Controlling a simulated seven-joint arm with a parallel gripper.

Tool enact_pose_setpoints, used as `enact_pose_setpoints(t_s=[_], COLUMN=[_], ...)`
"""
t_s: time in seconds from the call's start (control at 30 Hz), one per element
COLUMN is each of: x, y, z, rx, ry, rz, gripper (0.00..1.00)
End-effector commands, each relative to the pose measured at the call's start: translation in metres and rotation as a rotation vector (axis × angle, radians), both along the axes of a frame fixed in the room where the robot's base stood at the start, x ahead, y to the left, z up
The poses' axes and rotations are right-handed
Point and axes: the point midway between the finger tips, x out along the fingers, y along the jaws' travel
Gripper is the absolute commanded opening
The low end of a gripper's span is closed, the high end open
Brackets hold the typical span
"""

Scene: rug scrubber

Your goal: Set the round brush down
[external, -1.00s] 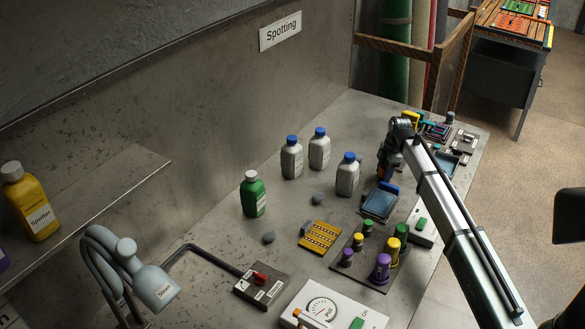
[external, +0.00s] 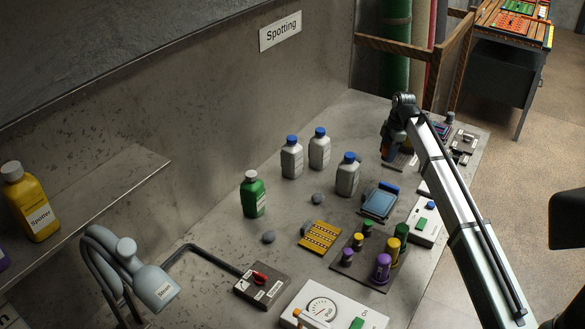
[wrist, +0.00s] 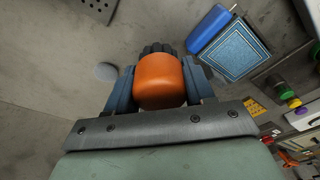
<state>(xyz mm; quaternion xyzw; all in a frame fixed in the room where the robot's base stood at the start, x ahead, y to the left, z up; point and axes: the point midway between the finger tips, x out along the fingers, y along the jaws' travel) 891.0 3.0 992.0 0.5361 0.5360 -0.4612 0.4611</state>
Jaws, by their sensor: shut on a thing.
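My gripper (wrist: 160,88) is shut on the round brush (wrist: 161,82), an orange rounded body with dark bristles at its far side. In the external view my gripper (external: 393,148) is over the far part of the bench, beyond the blue pad tray. The brush is mostly hidden there by my arm. Bare bench (wrist: 45,60) shows around the brush in the wrist view. I cannot tell whether the bristles touch the bench.
The blue pad tray (external: 380,202) lies nearer, at the right in the wrist view (wrist: 232,50). A perforated plate (wrist: 98,8) is at the wrist view's top. Blue-capped bottles (external: 347,176) stand left of my gripper. A rack of coloured pegs (external: 378,257) is nearer.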

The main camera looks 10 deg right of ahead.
Motion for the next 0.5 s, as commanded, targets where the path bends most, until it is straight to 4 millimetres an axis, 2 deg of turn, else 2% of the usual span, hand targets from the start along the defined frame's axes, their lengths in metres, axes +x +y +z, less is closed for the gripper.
enact_pose_setpoints(t_s=[0.17, 0.23, 0.5], x=[0.001, 0.001, 0.002], y=[0.000, 0.000, 0.000], z=[0.012, 0.023, 0.085], rx=[0.000, 0.000, 0.000], ry=[-0.001, -0.002, -0.003], rz=[0.000, 0.000, 0.001], gripper=[0.21, 0.21, 0.20])
